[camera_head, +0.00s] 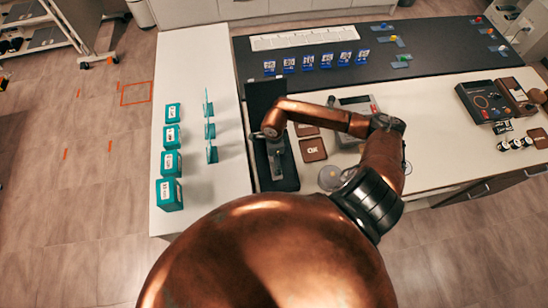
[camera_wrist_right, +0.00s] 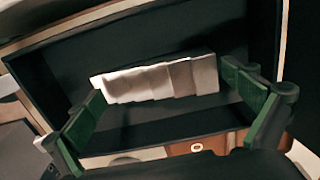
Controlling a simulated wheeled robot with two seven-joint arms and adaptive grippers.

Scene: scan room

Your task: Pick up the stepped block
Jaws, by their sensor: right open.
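The stepped block (camera_wrist_right: 155,82) shows in the right wrist view as a pale, elongated piece with several steps along its length. It lies across the dark interior of a black tray (camera_wrist_right: 62,65). My right gripper (camera_wrist_right: 162,86) is open, with one green-padded finger near each end of the block. I cannot tell whether either finger touches it. In the head view my right gripper (camera_head: 273,146) is over the black tray (camera_head: 289,181) at the left of the bench, and I cannot make out the block clearly there. My left gripper is not in view.
Teal boxes (camera_head: 171,163) and thin upright teal pieces (camera_head: 210,131) stand on the white counter to the left. Blue-and-white cards (camera_head: 307,62) stand on the dark mat behind. Brown squares (camera_head: 313,150) and a grey device (camera_head: 357,104) are right of the tray.

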